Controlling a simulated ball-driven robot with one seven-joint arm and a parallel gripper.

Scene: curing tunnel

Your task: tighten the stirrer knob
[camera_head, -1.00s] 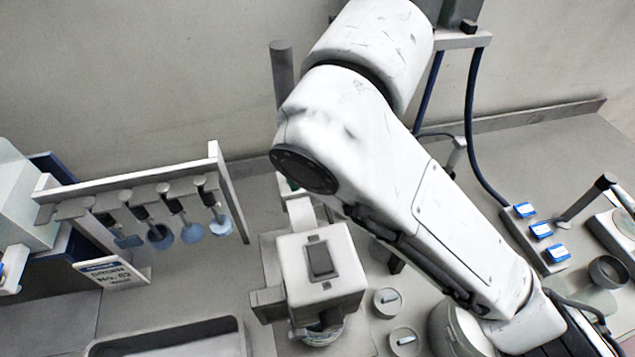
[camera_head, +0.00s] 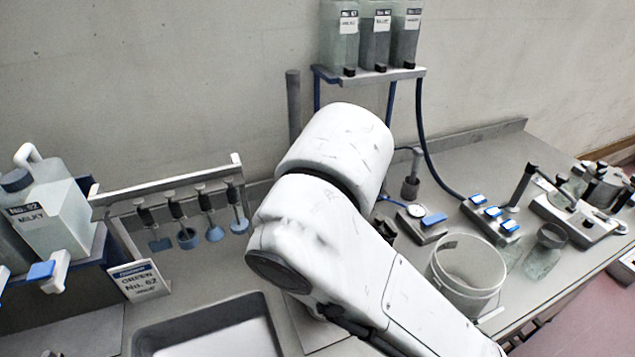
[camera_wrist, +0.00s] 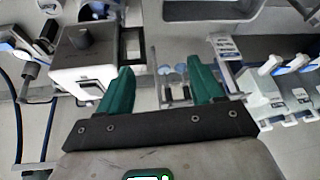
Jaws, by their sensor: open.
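The stirrer's white boxy head (camera_wrist: 82,70) shows at the upper left of the wrist view. My gripper (camera_wrist: 162,88) is open and empty, with two green fingers. The left finger overlaps the picture near the stirrer head, but I see no contact. In the head view my arm hides the stirrer and my gripper; only a grey upright post (camera_head: 293,105) shows behind the arm.
A rack (camera_head: 170,183) of hanging stirring tools and a metal tray (camera_head: 140,343) are at left. Labelled bottles (camera_head: 375,38) stand on a raised shelf.

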